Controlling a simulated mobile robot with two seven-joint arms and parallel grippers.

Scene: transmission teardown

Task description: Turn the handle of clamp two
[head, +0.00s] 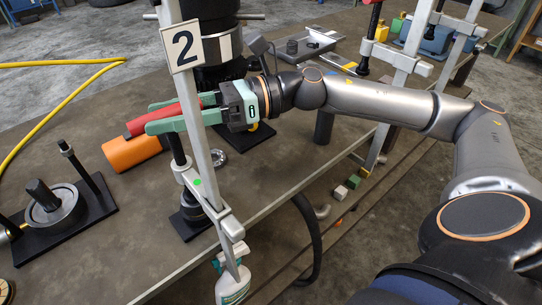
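Clamp two is an upright grey bar (198,110) with a white number 2 sign (182,46) near its top and a sliding lower arm with a green dot. Its red handle (150,121) sticks out to the left behind the bar. My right gripper (149,117) reaches in from the right behind the bar. Its green fingers lie on both sides of the red handle and look closed on it. The bar hides part of the fingers and the handle. My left gripper is out of view.
A black plate with a round metal part and pins (55,208) is at the left. Another clamp (405,62) stands at the back right.

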